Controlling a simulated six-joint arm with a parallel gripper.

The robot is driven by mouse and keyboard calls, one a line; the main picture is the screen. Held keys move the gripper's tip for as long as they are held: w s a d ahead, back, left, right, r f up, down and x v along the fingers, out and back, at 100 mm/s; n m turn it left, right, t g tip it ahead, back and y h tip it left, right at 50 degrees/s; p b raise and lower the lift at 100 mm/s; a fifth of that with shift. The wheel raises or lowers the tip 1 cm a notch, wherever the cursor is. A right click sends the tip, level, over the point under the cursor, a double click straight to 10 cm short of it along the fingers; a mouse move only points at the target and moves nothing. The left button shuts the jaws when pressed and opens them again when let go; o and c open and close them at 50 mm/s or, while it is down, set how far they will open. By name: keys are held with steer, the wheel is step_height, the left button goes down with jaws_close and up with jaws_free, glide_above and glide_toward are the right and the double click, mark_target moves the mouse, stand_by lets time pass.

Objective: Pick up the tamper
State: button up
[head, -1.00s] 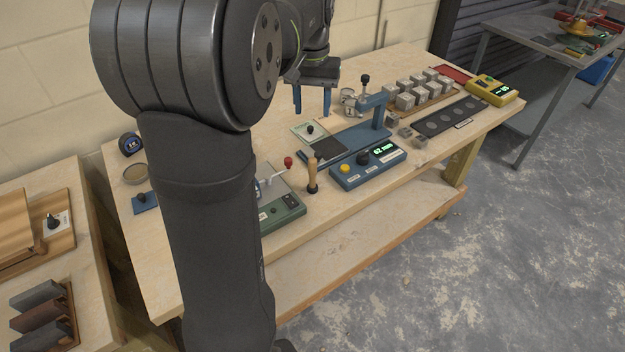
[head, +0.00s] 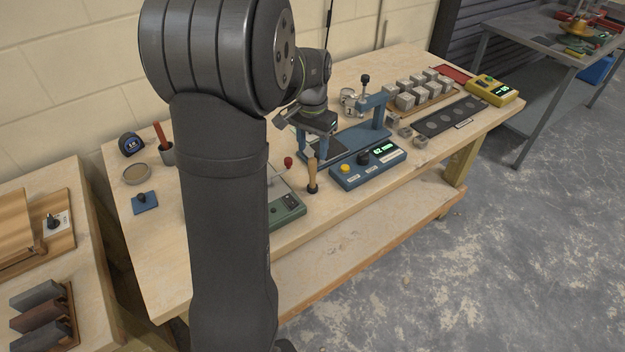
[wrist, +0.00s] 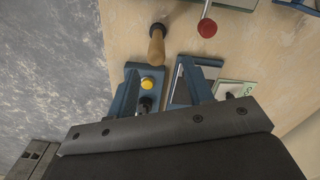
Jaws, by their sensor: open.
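The tamper (head: 312,174) has a pale wooden handle and a dark lower end. It stands upright near the front edge of the workbench, just left of the blue control box. It also shows in the wrist view (wrist: 156,47), near the top centre. My gripper (head: 311,153) is open, with blue fingers pointing down. In the head view its fingers appear just above and behind the tamper's top, apart from it. Nothing shows held between them.
The blue control box (head: 368,166) stands right of the tamper. A green device (head: 287,210) with a red-knobbed lever (head: 288,161) stands left, partly behind my arm. A blue press stand (head: 375,118) is behind the box. The bench front has bare wood.

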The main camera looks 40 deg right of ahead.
mark_target(312, 159)
steer(key=shift+s+a+f, duration=0.1)
steer(key=shift+s+f, duration=0.05)
steer(key=shift+f, duration=1.4)
steer(key=shift+s+a+f, duration=0.1)
steer(key=shift+f, duration=1.4)
steer(key=shift+c, duration=0.5)
jaws_close()
